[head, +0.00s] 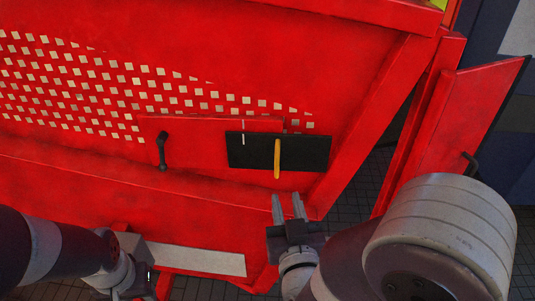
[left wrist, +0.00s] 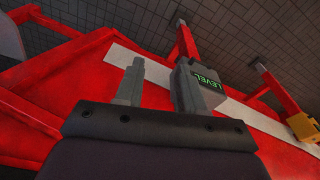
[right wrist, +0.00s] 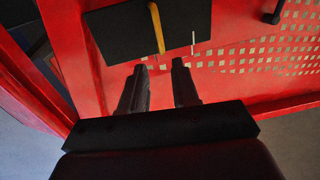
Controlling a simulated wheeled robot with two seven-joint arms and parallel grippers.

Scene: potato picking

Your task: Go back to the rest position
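My right gripper (head: 288,203) is in front of the red machine (head: 375,110), just below a black panel with a yellow handle (head: 277,160). Its two fingers are apart with nothing between them, as the right wrist view (right wrist: 159,85) also shows. It is clear of the handle. My left gripper (left wrist: 158,80) has its fingers apart and empty, near the lower part of the red machine. In the head view it is at the bottom left, and its fingers are hard to make out.
The black panel (head: 250,150) sits on the machine beside a red hatch with a dark handle (head: 162,150). A red door (head: 455,120) stands open at the right. Tiled floor shows below.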

